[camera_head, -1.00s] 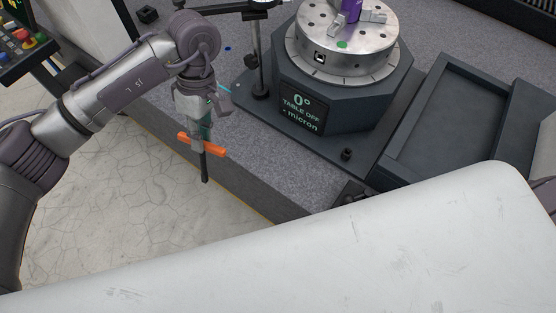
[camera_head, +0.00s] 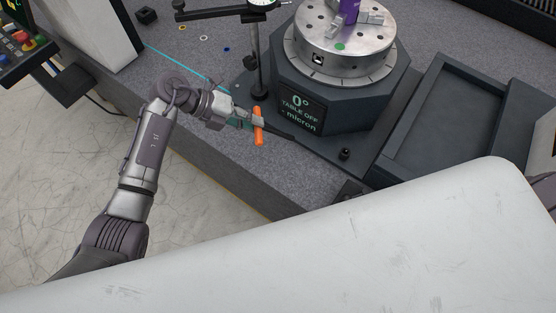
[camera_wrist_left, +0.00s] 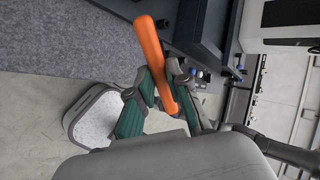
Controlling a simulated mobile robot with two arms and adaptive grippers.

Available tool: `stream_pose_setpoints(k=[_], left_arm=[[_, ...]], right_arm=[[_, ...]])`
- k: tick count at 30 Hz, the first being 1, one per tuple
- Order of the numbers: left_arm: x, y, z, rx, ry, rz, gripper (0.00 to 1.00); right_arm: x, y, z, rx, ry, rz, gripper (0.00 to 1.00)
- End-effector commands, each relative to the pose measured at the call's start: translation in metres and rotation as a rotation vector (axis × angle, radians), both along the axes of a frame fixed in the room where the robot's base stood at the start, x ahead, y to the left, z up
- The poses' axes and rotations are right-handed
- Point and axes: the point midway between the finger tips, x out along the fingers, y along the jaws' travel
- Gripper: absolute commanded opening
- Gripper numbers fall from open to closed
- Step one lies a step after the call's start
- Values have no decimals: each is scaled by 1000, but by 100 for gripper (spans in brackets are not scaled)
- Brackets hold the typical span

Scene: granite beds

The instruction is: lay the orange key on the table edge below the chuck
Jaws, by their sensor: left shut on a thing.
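My left gripper (camera_head: 246,118) is shut on the orange key and holds it by its crossbar, in front of the chuck's dark base. The orange key (camera_head: 259,133) has an orange crossbar and a dark shaft that points right, toward the base plate. In the left wrist view the key's crossbar (camera_wrist_left: 148,45) sticks out from between the green-padded fingers (camera_wrist_left: 160,88). The round metal chuck (camera_head: 348,52) stands on a dark octagonal base and holds a purple part. The granite table (camera_head: 190,150) has its front edge below the key. Whether the key touches anything is unclear. My right gripper is out of view.
A dial-gauge stand (camera_head: 257,62) rises just behind the gripper. A dark tray (camera_head: 440,125) lies right of the chuck. A small black knob (camera_head: 345,154) stands on the base plate. Small rings lie at the back left. The granite strip along the front edge looks clear.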

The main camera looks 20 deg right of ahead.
Motion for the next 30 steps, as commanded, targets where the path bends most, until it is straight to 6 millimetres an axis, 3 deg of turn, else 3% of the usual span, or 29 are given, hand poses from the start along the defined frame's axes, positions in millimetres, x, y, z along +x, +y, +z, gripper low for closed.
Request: stream_pose_setpoints(k=[3, 10, 20, 30], left_arm=[[-7, -8, -28, -79, 18, 241, 0], [-17, -13, -71, -172, -3, 525, 0], [-19, -14, -93, -195, -19, 586, 0], [-20, -15, -134, -195, -18, 584, 0]], right_arm=[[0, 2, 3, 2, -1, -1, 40], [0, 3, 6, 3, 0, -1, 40], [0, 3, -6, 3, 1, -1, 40], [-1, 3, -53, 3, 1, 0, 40]])
